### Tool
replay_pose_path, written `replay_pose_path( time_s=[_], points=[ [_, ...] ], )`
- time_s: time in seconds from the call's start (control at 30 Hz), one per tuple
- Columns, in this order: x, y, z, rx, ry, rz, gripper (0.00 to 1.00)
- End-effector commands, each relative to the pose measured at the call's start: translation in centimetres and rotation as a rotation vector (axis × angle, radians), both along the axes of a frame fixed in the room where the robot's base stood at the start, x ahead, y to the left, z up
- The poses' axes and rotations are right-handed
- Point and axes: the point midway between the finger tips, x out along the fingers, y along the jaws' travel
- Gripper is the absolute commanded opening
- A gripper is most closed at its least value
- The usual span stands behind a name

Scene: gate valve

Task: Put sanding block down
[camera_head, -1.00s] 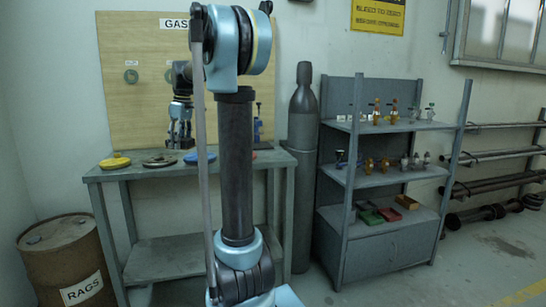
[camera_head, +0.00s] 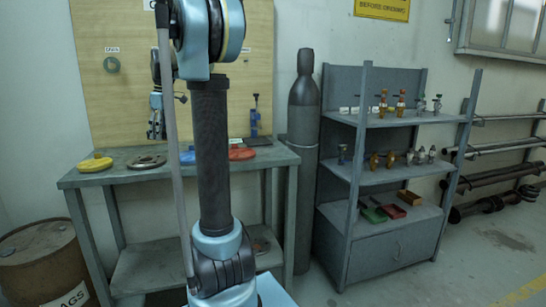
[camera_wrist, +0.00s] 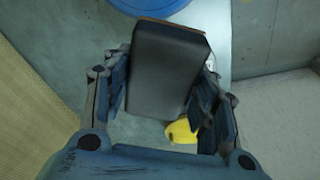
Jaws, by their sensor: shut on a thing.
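In the wrist view, my gripper (camera_wrist: 163,105) is shut on a dark, flat-faced block with a thin brown edge, the sanding block (camera_wrist: 170,65). It sits tilted between the fingers. In the head view, my gripper (camera_head: 156,117) hangs pointing down in front of the pegboard, above the back of the workbench (camera_head: 88,180). The block cannot be made out there.
On the bench lie a yellow handwheel (camera_head: 95,163), a grey one (camera_head: 146,161) and a red one (camera_head: 242,153). A blue valve (camera_head: 254,120) stands near the back right. A gas cylinder (camera_head: 302,140) and a shelf unit (camera_head: 390,235) stand to the right.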

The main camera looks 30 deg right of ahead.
Motion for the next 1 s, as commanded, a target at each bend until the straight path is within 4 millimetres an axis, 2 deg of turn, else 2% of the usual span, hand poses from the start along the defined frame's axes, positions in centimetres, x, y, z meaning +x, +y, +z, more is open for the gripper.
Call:
replay_pose_path(
  time_s=[0.17, 0.27, 0.47, 0.67, 1.0],
  points=[
    [0.2, -2.0, 0.0, 0.000, 0.000, -0.041, 0.31],
    [0.3, -4.6, 0.1, 0.000, 0.000, -0.100, 0.31],
    [0.0, -12.0, 0.1, -0.001, 0.002, -0.271, 0.31],
    [-1.3, -19.5, 0.2, -0.001, 0.002, -0.447, 0.31],
    [-5.8, -31.7, 0.4, 0.000, 0.002, -0.745, 0.31]
  ],
)
